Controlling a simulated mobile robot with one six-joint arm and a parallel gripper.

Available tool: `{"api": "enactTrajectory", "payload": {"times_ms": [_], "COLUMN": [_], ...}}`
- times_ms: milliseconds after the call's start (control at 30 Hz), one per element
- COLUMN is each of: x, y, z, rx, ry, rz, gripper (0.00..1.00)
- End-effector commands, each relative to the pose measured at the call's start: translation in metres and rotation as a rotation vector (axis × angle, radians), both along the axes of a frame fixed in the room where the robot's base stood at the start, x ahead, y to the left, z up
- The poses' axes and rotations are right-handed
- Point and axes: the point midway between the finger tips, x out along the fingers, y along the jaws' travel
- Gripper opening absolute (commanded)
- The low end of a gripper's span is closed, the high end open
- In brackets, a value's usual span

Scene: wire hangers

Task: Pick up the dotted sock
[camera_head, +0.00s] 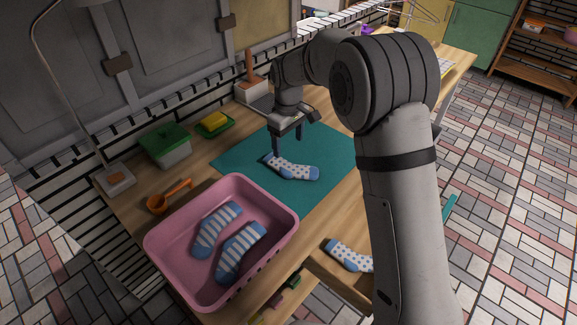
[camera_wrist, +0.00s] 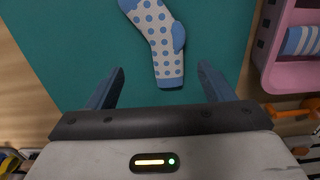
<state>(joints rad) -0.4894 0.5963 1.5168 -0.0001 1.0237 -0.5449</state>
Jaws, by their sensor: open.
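A white sock with blue dots (camera_head: 292,169) lies flat on the teal mat (camera_head: 325,145). In the wrist view the dotted sock (camera_wrist: 160,45) lies ahead of my fingers, its blue-edged cuff end nearest to them. My gripper (camera_head: 288,147) is pointed down over the mat, at the sock's far side. In the wrist view my gripper (camera_wrist: 160,85) is open, with the cuff end between the lines of its two fingers and nothing held. A second dotted sock (camera_head: 348,256) lies lower, at the table's front edge, partly hidden by my arm.
A pink bin (camera_head: 165,247) with two striped socks (camera_head: 217,229) stands left of the mat. Behind are an orange ladle (camera_head: 170,197), a green-lidded box (camera_head: 165,146), a yellow sponge (camera_head: 214,119) on a green dish and a lamp base (camera_head: 116,180).

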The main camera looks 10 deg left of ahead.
Motion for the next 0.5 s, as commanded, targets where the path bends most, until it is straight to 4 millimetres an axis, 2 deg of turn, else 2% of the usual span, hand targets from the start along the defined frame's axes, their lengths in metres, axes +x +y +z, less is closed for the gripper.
{"api": "enactTrajectory", "payload": {"times_ms": [133, 500], "x": [0.002, -0.007], "y": [0.010, 0.006], "z": [-0.014, -0.058], "rx": [-0.004, -0.004], "ry": [0.007, 0.008], "rz": [0.025, 0.025], "gripper": [0.75, 0.75]}}
